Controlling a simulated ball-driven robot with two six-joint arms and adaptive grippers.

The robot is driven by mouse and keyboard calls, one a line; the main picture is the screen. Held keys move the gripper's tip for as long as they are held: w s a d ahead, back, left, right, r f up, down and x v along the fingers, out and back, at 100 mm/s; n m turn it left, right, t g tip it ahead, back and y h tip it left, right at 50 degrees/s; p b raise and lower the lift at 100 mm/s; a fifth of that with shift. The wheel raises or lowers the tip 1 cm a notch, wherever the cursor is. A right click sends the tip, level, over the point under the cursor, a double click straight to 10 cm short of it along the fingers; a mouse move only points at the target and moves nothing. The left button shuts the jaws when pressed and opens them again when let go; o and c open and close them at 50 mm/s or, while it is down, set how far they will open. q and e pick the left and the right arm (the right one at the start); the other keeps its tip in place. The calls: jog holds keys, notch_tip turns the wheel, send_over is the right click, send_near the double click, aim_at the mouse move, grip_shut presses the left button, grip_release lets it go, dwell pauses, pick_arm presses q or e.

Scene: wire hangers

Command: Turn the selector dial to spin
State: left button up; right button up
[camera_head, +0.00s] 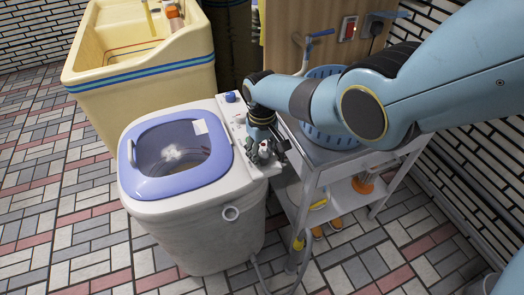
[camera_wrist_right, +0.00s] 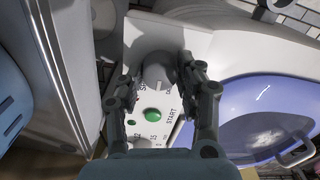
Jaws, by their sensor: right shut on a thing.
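The washing machine (camera_head: 190,225) is a white tub with a blue-rimmed lid and a control panel along its right side. In the wrist view, the grey round selector dial (camera_wrist_right: 157,70) sits on the white panel (camera_wrist_right: 140,35); printing beside it is partly covered. My right gripper (camera_wrist_right: 160,62) is shut on the dial, one finger on each side. In the head view, my right gripper (camera_head: 262,150) is down at the panel's near end and hides the dial. Which setting the dial points to cannot be read. My left gripper is in neither view.
A green button (camera_wrist_right: 152,114) marked START and a numbered scale lie beside the dial. A blue knob (camera_head: 231,97) is at the panel's far end. A trolley (camera_head: 310,172) with a blue basket (camera_head: 318,130) stands close on the right. A yellow sink (camera_head: 140,80) stands behind.

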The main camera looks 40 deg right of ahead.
aim_at(262, 154)
jog(key=m, duration=0.6)
jog(key=shift+p, duration=0.3)
jog(key=shift+m, duration=0.3)
jog(key=o, duration=1.1)
jog(key=shift+o, duration=0.2)
notch_tip(262, 154, up, 12)
dwell(0.3)
